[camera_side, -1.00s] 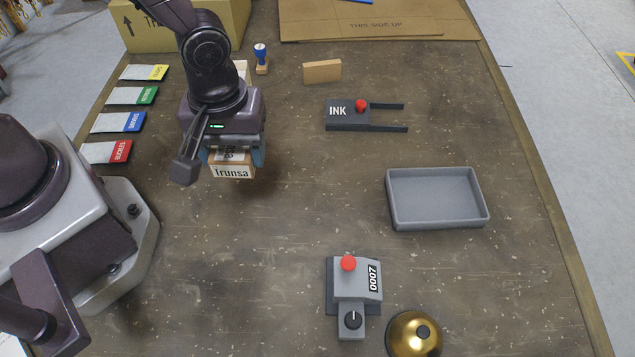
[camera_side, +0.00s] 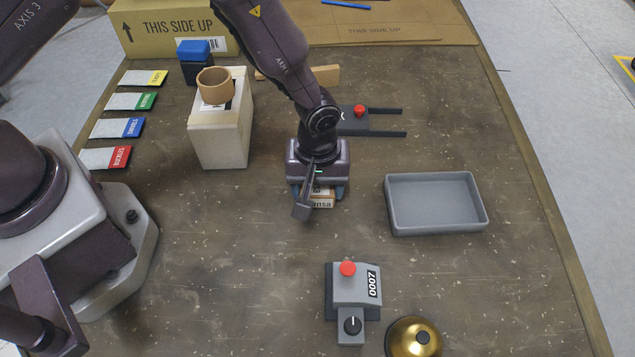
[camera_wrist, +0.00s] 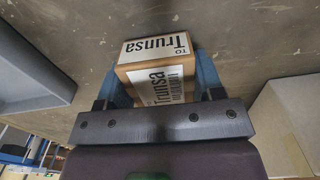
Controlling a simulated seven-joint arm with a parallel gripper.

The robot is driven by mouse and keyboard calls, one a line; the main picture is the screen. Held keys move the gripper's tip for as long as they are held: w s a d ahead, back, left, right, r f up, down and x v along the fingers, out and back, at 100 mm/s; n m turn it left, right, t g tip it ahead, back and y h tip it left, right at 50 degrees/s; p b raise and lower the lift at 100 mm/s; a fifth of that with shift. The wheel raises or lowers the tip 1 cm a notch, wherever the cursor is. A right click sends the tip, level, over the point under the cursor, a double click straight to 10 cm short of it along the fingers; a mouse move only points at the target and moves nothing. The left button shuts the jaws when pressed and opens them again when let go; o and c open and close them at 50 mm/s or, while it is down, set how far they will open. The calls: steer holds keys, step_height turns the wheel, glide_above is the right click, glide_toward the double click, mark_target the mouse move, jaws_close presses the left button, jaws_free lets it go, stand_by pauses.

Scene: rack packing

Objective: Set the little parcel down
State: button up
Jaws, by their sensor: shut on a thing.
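The little parcel (camera_side: 322,203) is a small brown box with a white label. It is between the fingers of my gripper (camera_side: 318,190), near the middle of the table in the side view. In the wrist view the parcel (camera_wrist: 158,75) shows labels reading "Trunsa", with a blue finger on each side of it. My gripper is shut on the parcel. Most of the parcel is hidden by my gripper in the side view. I cannot tell exactly how high it is above the table.
A grey tray (camera_side: 390,215) lies to the right, empty. A grey counter device (camera_side: 345,290) and a brass bell (camera_side: 413,338) stand in front. A pale box (camera_side: 220,140) with a tape roll (camera_side: 215,86) stands to the left.

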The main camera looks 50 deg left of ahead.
steer(key=shift+f, duration=0.2)
steer(key=o, duration=0.5)
steer(key=shift+f, duration=0.1)
steer(key=o, duration=0.4)
steer(key=shift+o, duration=0.2)
